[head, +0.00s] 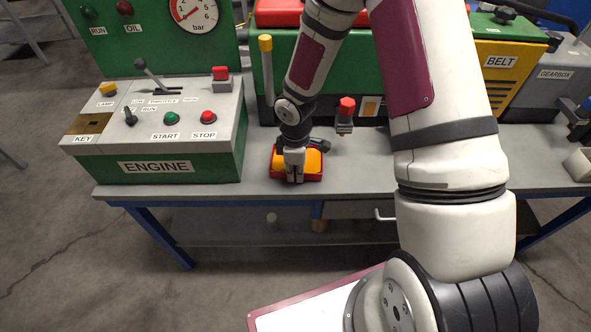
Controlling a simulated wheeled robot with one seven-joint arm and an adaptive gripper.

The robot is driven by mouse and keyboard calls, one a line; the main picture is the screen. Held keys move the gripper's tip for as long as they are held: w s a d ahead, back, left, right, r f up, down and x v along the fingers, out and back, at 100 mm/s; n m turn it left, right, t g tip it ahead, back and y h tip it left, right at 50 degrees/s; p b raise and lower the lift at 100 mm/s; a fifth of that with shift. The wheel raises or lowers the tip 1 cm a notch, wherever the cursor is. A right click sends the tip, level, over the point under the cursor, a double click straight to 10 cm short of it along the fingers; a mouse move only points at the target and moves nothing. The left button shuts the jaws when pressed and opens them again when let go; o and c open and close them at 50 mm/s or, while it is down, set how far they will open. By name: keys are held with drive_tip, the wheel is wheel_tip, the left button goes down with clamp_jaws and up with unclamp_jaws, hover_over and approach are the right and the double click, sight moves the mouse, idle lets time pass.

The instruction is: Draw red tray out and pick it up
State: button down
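The red tray (314,177) is a small shallow tray with an orange-yellow inside. It is at the front edge of the grey bench top, right of the engine panel. My gripper (295,179) points down over the middle of the tray, with its fingers at the tray's front side. The fingers look close together and hide part of the tray. I cannot tell whether they grip its rim or only stand in front of it.
The green engine panel (155,166) with levers and buttons stands left of the tray. A red-capped fitting (345,113) and a yellow-topped post (267,70) stand behind. The bench top (350,180) is clear to the right. A drawer handle (383,215) juts out below.

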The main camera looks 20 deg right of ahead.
sight(296, 191)
drive_tip(key=shift+s+a, duration=0.3)
drive_tip(key=shift+s, duration=0.55)
drive_tip(key=shift+s+a, duration=0.1)
drive_tip(key=shift+s, duration=0.2)
drive_tip(key=shift+s+a, duration=0.1)
drive_tip(key=shift+s, duration=0.25)
drive_tip(key=shift+s+p, duration=0.2)
drive_tip(key=shift+p, duration=0.1)
drive_tip(key=shift+a+r+p, duration=0.1)
drive_tip(key=shift+r+p, duration=1.6)
drive_tip(key=shift+r, duration=0.6)
idle(3.9)
